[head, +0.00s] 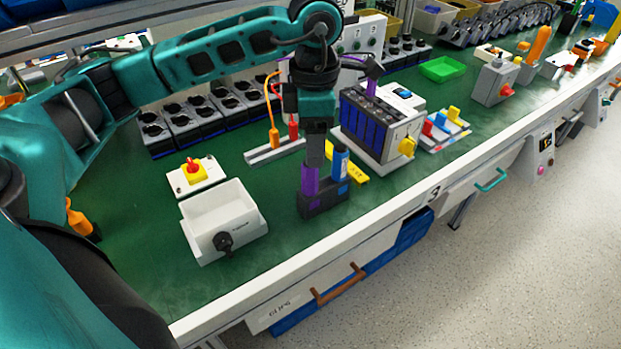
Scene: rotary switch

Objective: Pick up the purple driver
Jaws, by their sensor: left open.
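The purple driver (310,181) stands upright in a small dark holder (335,202) near the front edge of the green bench. A blue driver (341,161) stands in the same holder, just to its right. My left gripper (315,158) points down from above at the purple driver, with its fingers at the driver's upper part. It is open; the fingers hide the driver's top, and I cannot tell whether they touch it. My right gripper is out of view.
A grey box with a black knob (221,226) and a yellow-and-red switch (194,173) stand left of the holder. A block of dark blue cells (366,126) with a yellow knob stands behind right. Bare green bench lies at the front left.

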